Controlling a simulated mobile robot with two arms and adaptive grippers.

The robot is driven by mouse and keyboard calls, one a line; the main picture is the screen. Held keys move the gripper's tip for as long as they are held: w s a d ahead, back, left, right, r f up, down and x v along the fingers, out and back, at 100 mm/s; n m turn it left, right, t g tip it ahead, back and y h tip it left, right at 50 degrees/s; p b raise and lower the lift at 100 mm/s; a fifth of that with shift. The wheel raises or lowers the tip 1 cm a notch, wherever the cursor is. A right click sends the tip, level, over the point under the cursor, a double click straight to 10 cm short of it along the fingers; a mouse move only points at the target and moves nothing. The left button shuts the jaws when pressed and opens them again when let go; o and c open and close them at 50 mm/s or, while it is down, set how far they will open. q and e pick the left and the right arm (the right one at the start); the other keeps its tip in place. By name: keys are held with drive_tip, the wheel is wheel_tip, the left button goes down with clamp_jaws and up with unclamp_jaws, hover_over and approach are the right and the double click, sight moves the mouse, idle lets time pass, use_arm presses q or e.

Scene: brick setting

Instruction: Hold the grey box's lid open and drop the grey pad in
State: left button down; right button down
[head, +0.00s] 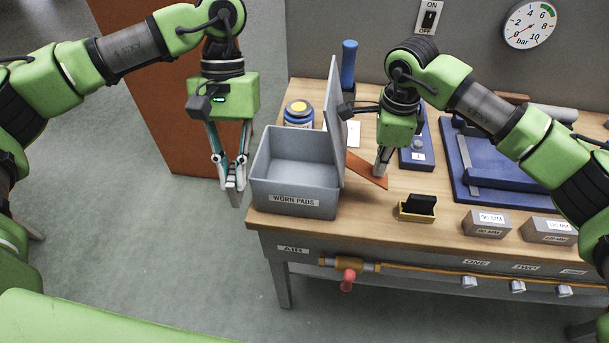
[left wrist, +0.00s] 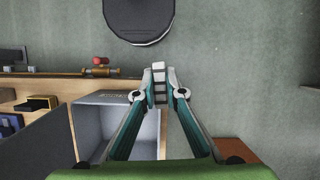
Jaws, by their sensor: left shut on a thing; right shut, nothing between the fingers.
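The grey box (head: 295,205), labelled WORN PADS, stands at the bench's left front corner. Its lid (head: 335,125) stands upright along the box's right side, and the visible inside looks empty. The box (left wrist: 115,98) and lid (left wrist: 45,145) also show in the left wrist view. My left gripper (head: 234,182) points down just left of the box, outside its wall. It is shut on the small grey pad (left wrist: 159,86). My right gripper (head: 381,168) is shut and empty to the right of the lid; I cannot tell if it touches the lid.
An orange-brown strip (head: 366,171) lies by my right gripper. A yellow holder with a black block (head: 417,207) and grey labelled blocks (head: 487,223) stand along the front. A jar (head: 299,113) and a blue-handled tool (head: 348,65) are behind the box. Open floor lies left.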

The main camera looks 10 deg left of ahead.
use_arm(q)
drive_tip(key=w+d+r+n+t+h, duration=0.2)
drive_tip(key=w+d+r+n, duration=0.2)
drive_tip(key=w+n, duration=0.35)
drive_tip(key=w+d+r+n+t+h, duration=0.2)
drive_tip(key=w+d+r+n, duration=0.15)
drive_tip(key=w+n, duration=0.4)
wheel_tip(320, 180, down, 6)
drive_tip(key=s+n, duration=0.1)
drive_tip(key=n, duration=0.1)
drive_tip(key=shift+s+d, duration=0.35)
drive_tip(key=shift+d, duration=0.05)
drive_tip(key=c, duration=2)
unclamp_jaws()
drive_tip(key=v, duration=0.8)
drive_tip(key=s+v, duration=0.1)
drive_tip(key=v, duration=0.3)
drive_tip(key=shift+d+r, duration=0.2)
drive_tip(key=shift+d, duration=0.2)
